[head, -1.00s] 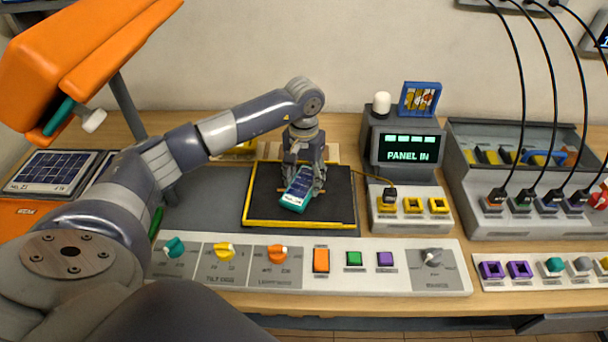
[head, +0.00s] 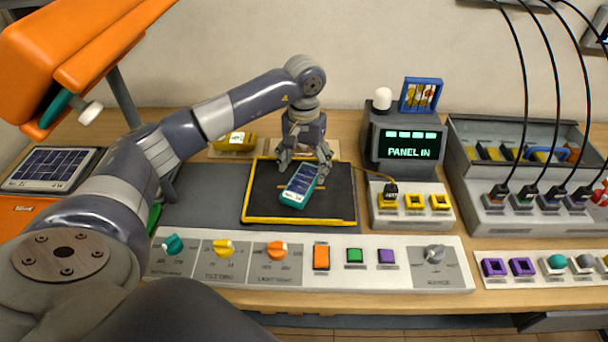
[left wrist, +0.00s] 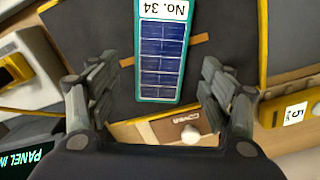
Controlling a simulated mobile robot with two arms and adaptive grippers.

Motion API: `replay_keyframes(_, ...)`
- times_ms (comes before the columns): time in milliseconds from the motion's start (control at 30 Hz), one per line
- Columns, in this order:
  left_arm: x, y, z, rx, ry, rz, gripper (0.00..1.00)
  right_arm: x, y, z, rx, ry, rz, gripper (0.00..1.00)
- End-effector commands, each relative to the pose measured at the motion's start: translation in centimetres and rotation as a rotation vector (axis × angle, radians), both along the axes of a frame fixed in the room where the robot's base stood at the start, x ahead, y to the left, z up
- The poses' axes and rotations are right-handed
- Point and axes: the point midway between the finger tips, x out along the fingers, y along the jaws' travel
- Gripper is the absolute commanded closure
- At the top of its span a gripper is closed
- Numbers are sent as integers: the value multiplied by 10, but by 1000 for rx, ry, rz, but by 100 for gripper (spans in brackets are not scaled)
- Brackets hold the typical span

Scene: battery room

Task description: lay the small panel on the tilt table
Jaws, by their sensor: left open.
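The small panel (head: 299,185), teal-edged with dark blue cells and a white label, lies on the tilt table (head: 334,209), a dark plate with a yellow edge. The panel sits a little askew to the table's edges in the head view. In the left wrist view the panel (left wrist: 161,50) shows its label "No. 34". My left gripper (head: 304,165) is open just behind the panel. In the left wrist view its fingers (left wrist: 160,98) stand apart on both sides of the panel's near end, not touching it. My right gripper is not in view.
A control strip with knobs and buttons (head: 320,284) runs along the front. A display (head: 407,146) reading "PANEL IN" stands right of the table. A larger panel (head: 48,168) lies at left. A yellow block (head: 234,141) sits behind. A cabled grey case (head: 520,213) is at right.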

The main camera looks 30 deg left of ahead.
Motion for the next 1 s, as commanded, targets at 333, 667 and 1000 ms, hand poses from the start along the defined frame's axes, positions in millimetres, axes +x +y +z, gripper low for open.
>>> replay_keyframes(333, 1, 0, 67, 0, -4, -1, 27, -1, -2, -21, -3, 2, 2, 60)
replay_keyframes(667, 0, 0, 88, -1, 0, 0, 27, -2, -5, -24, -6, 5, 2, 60)
replay_keyframes(1000, 0, 0, 88, 0, 0, 0, 27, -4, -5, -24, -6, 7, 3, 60)
